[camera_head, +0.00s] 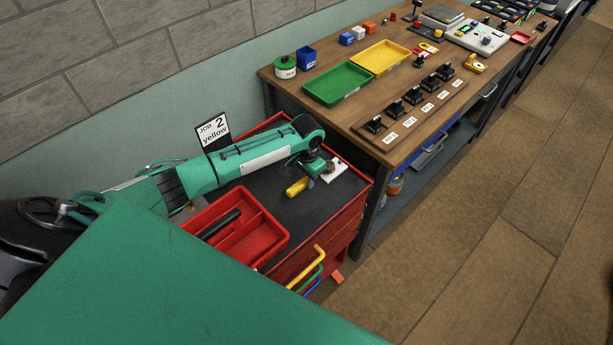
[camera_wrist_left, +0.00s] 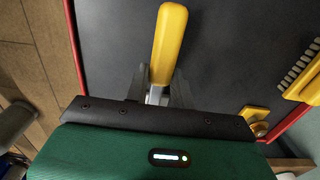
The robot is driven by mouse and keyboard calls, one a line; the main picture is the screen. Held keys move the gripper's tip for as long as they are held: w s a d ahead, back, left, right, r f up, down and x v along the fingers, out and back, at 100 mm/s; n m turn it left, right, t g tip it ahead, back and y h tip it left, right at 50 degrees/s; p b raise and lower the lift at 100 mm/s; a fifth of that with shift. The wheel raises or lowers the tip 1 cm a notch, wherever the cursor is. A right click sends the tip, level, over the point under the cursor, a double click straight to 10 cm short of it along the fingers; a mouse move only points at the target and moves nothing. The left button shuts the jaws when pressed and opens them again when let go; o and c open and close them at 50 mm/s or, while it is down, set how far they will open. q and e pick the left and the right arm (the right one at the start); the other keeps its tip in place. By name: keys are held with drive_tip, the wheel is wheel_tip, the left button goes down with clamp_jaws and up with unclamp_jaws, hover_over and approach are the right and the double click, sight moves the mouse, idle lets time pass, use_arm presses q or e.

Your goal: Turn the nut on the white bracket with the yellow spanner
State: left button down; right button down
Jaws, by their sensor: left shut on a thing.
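The yellow spanner (camera_head: 297,187) lies low over the dark top of the red cart, its handle pointing to the lower left. My left gripper (camera_head: 318,172) is shut on it. In the left wrist view the yellow handle (camera_wrist_left: 168,45) sticks out between the fingers (camera_wrist_left: 158,88), and the spanner's head is hidden behind the gripper body. The white bracket (camera_head: 337,170) stands on the cart top just right of the gripper. Its nut is too small to make out clearly, and I cannot tell whether the spanner is around it. My right gripper is not in view.
A red tray (camera_head: 262,241) with a black object stands at the cart's front left. A card (camera_head: 213,131) reading "JOB 2 yellow" stands behind. The wooden bench (camera_head: 350,105) with green and yellow trays is at the right. In the left wrist view, yellow pieces (camera_wrist_left: 257,115) sit at the right.

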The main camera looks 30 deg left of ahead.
use_arm(q)
drive_tip(key=shift+f, duration=0.2)
drive_tip(key=shift+r, duration=0.1)
drive_tip(key=shift+d+p, duration=0.3)
drive_tip(key=shift+p, duration=0.2)
drive_tip(key=shift+s+d+n+p, duration=0.15)
drive_tip(key=shift+d+n+p, duration=0.2)
drive_tip(key=shift+n+p, duration=0.25)
drive_tip(key=shift+d+n, duration=0.15)
drive_tip(key=shift+n, duration=0.15)
